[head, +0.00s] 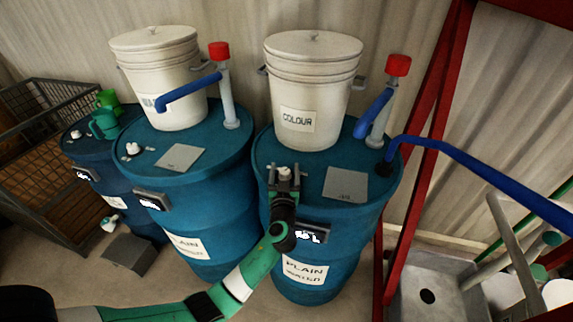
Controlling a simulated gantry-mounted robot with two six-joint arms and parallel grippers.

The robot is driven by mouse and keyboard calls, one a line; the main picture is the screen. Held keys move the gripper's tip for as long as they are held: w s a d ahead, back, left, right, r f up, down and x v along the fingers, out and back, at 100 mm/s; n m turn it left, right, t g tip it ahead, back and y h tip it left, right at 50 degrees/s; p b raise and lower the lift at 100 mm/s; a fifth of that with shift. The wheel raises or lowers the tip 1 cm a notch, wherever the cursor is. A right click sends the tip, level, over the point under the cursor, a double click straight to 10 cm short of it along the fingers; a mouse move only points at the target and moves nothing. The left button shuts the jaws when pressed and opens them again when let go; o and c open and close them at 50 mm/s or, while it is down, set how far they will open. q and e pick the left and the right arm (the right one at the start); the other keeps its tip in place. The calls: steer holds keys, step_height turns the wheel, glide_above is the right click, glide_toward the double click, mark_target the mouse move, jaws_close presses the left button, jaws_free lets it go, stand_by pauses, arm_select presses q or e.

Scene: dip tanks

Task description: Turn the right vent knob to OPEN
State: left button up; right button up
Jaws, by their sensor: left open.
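My left gripper (285,173) is over the front of the right blue barrel's lid (318,165). It is open, with its two fingers on either side of the small white right vent knob (285,171). I cannot tell whether the fingers touch the knob. The gripper hides part of the knob and any marks around it, so its setting cannot be read. A grey plate (346,184) with small print lies on the lid to the right of the gripper. My right gripper is not in view.
A white COLOUR bucket (311,90) stands behind the gripper. A red-capped pipe (385,100) rises at the lid's back right. The middle barrel (190,215) has its own white knob (133,148). A red frame (418,160) and blue pipe (480,168) are at right.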

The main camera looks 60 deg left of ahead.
arm_select(q)
steer(key=shift+f, duration=0.1)
steer(key=shift+c, duration=0.3)
jaws_close()
steer(key=shift+s+m+t+h+p, duration=0.2)
steer(key=shift+m+t+h+p, duration=0.5)
steer(key=shift+t, duration=0.4)
steer(key=shift+m+t+h+p, duration=0.4)
steer(key=shift+m, duration=0.1)
steer(key=shift+w+m+t, duration=0.1)
steer(key=shift+m+t, duration=0.2)
steer(key=shift+t, duration=0.1)
steer(key=shift+h, duration=0.3)
steer(key=shift+o, duration=0.3)
jaws_free()
